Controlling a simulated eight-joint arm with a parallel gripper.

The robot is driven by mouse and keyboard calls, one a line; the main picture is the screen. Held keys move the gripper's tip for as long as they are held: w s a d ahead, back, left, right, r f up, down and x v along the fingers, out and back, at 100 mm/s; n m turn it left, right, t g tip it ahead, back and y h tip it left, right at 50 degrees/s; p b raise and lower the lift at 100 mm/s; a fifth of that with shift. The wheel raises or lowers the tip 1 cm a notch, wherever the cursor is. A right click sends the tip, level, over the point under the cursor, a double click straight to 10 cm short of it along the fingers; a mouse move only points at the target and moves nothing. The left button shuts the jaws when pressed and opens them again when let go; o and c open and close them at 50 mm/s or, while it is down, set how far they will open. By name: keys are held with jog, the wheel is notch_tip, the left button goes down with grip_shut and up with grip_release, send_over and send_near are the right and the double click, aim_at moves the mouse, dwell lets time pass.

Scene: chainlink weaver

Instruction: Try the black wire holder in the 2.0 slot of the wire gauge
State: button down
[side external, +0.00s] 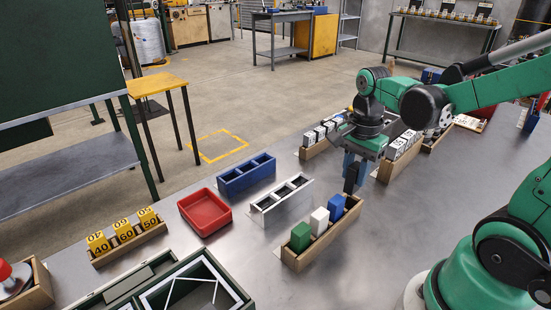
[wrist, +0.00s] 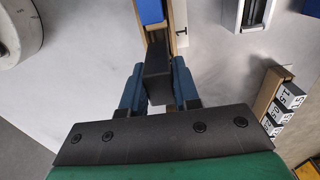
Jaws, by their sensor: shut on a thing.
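The black wire holder (wrist: 157,60) is held between the two blue fingers of my gripper (wrist: 157,78) in the wrist view. In the side view the black holder (side external: 351,180) hangs below my gripper (side external: 354,168), at the right end of a wooden tray (side external: 329,238). I cannot tell whether its lower end is still inside the tray. Green (side external: 300,236), white (side external: 320,220) and blue (side external: 336,206) holders stand in that tray.
Wooden racks of labelled white blocks (side external: 307,154) stand behind my gripper. Yellow numbered blocks (side external: 123,230) are at left.

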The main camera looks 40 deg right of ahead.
dwell(0.4)
jog(key=w+a+r, duration=0.2)
jog(key=w+r, duration=0.2)
jog(key=w, duration=0.7)
jog(key=shift+a+f, duration=0.2)
jog(key=shift+f, duration=3.45)
jog(key=c, duration=0.6)
grip_release()
jog(key=shift+o, duration=0.2)
